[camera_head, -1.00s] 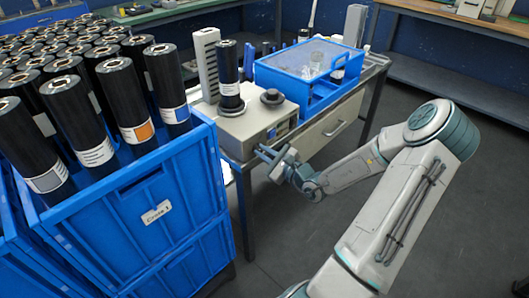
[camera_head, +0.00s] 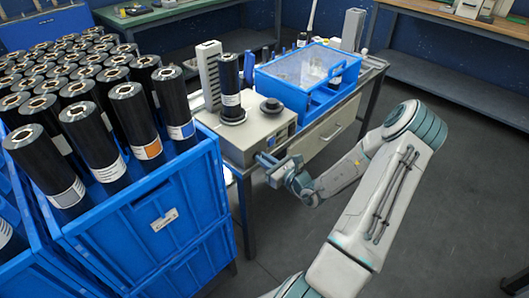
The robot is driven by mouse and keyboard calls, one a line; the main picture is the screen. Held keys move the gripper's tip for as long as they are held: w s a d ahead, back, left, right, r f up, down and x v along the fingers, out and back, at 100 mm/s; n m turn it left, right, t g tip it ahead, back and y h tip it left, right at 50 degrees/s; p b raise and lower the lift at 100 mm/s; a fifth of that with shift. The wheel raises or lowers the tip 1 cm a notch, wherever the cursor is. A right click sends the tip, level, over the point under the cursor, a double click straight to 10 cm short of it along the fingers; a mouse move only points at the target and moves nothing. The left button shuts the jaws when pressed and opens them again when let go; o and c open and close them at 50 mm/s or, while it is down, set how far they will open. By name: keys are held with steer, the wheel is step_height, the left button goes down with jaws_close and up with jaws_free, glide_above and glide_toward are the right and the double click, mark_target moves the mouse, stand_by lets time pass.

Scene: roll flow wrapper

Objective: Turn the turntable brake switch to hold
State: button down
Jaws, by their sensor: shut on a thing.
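A beige machine (camera_head: 238,148) stands at the near left end of the table. A black film roll (camera_head: 230,85) stands upright on its round turntable (camera_head: 233,117), and a dark round knob-like part (camera_head: 271,106) sits on top to the right. My gripper (camera_head: 264,159) is at the left part of the machine's front face, its fingers pointing left toward it. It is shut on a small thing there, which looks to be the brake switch. The switch itself is hidden by the fingers, and its setting cannot be read. Small controls (camera_head: 291,129) show farther right on the front.
Blue crates (camera_head: 118,220) full of black rolls stand close at the left. Open grey floor (camera_head: 460,200) lies to the right.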

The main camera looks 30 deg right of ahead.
steer(key=shift+d+m+p, duration=0.15)
steer(key=shift+m+p, duration=0.95)
steer(key=shift+m, duration=0.35)
steer(key=shift+d+m+p, duration=0.1)
steer(key=shift+m+p, duration=1)
steer(key=shift+m, duration=0.35)
steer(key=shift+f, duration=0.1)
steer(key=c, duration=1.5)
jaws_free()
steer(key=shift+o, duration=0.2)
steer(key=b+v, duration=0.1)
steer(key=v, duration=1.2)
steer(key=shift+s, duration=0.4)
